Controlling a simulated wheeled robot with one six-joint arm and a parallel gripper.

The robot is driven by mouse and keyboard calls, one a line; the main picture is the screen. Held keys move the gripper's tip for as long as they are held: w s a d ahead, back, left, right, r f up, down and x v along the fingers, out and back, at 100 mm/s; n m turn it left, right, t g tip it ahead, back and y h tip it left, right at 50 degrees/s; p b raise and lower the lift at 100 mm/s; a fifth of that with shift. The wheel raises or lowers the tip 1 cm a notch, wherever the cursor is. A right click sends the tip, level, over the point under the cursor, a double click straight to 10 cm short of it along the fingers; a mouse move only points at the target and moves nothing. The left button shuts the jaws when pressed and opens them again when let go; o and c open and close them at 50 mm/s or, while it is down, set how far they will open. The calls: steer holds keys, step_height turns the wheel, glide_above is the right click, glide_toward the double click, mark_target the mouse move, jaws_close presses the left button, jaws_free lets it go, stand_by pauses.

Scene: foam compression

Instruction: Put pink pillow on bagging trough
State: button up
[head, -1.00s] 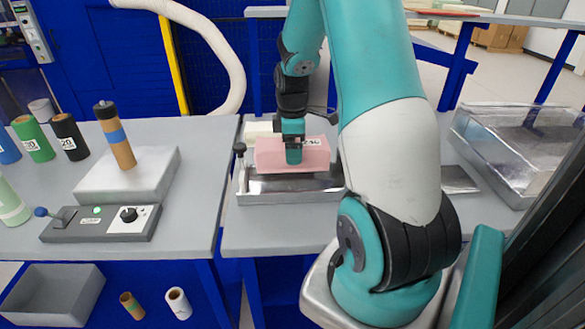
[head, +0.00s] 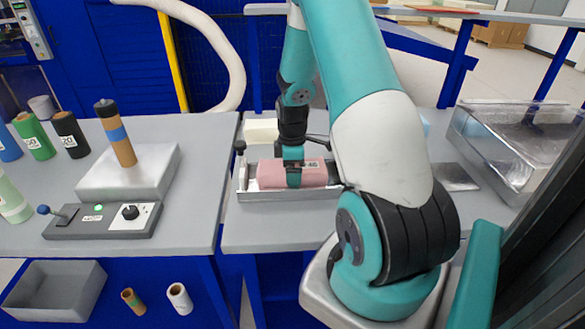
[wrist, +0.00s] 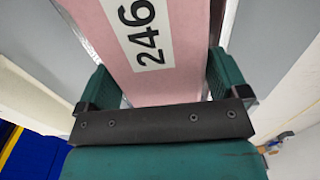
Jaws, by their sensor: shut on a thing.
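The pink pillow (head: 270,174) is a pink block with a white label, and it sits in or just over the metal bagging trough (head: 245,194) in the head view. My gripper (head: 294,178) is around the pillow's middle from above. In the wrist view the pillow (wrist: 150,75) shows its label "246" between the two green fingers of my gripper (wrist: 160,85), which are shut on it. I cannot tell whether the pillow's underside touches the trough floor. My arm hides the trough's right end.
A cream block (head: 261,130) lies just behind the trough. A clear-lidded metal box (head: 515,140) stands at the right. On the left table are a control box (head: 100,220), a grey block with a brown roll (head: 120,150) on it, and several other rolls.

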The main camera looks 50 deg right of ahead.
steer(key=shift+f, duration=0.3)
steer(key=o, duration=0.6)
steer(key=shift+s+a, duration=0.1)
steer(key=shift+c, duration=0.2)
steer(key=shift+r, duration=0.3)
step_height(320, 180, up, 11)
steer(key=b, duration=0.1)
steer(key=w+a+r, duration=0.1)
steer(key=a+r, duration=0.2)
steer(key=a, duration=0.3)
steer(key=w+a+r, duration=0.1)
steer(key=a+r, duration=0.2)
steer(key=a, duration=0.4)
steer(key=s+a+r+y, duration=0.2)
steer(key=s+a, duration=0.6)
steer(key=a, duration=0.4)
steer(key=s+a+r+m+y, duration=0.1)
steer(key=s+a+r+y, duration=0.1)
steer(key=s+a, duration=0.7)
steer(key=a+r, duration=0.1)
steer(key=a, duration=0.3)
steer(key=shift+r, duration=0.15)
